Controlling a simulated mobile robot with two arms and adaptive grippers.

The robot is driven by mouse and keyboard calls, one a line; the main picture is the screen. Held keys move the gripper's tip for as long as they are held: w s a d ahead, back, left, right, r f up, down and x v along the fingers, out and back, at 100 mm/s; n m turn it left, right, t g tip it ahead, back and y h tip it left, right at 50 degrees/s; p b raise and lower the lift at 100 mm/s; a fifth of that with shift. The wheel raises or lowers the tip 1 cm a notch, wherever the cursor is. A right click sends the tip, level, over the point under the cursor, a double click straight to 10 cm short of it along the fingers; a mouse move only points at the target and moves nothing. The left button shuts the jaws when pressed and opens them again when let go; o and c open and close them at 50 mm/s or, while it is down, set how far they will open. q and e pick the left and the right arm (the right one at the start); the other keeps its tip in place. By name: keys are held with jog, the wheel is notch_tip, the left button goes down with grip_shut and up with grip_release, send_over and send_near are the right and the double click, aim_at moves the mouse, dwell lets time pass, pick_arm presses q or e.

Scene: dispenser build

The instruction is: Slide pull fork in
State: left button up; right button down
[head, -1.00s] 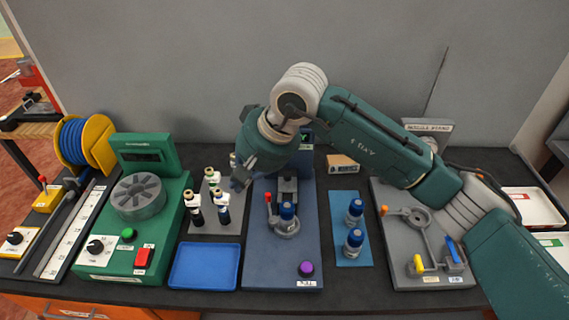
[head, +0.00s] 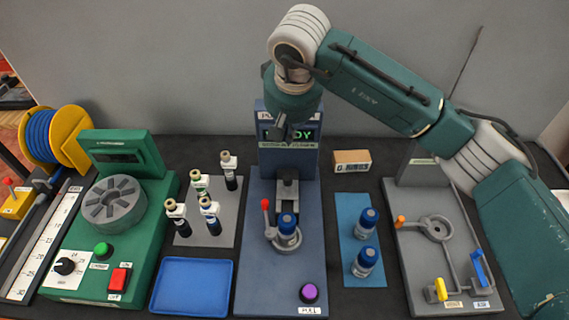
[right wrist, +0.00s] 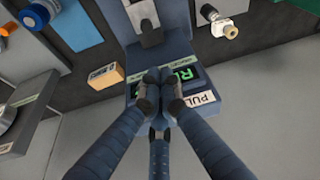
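The blue test station (head: 260,285) stands mid-table, with a lit green display (head: 305,135) on its upright back. A grey slide block (head: 287,190), which looks like the pull fork, sits behind a round holder (head: 285,244) with a blue-capped part (head: 286,225) in it. A red-knobbed lever (head: 265,204) stands at the holder's left. My right gripper (head: 279,133) is in front of the display, above and behind the slide block. In the right wrist view its fingertips (right wrist: 160,80) are together with nothing visible between them, overlapping the display. My left gripper is out of view.
A blue tray (head: 193,285), a purple button (head: 309,292), two blue-capped parts on a blue mat (head: 360,285) and a grey fixture (head: 410,280) are nearby. A wall closes the back.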

jog(key=b, duration=0.3)
send_over(288, 192)
jog(key=w, duration=0.1)
notch_tip(288, 192, down, 4)
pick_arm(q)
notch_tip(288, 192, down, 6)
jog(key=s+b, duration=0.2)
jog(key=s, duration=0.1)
pick_arm(e)
jog(key=p+x, duration=0.4)
jog(key=x, duration=0.6)
jog(key=shift+a+f, duration=0.2)
jog(key=shift+f, duration=0.15)
jog(key=shift+w+f, duration=0.2)
jog(key=shift+f, duration=0.1)
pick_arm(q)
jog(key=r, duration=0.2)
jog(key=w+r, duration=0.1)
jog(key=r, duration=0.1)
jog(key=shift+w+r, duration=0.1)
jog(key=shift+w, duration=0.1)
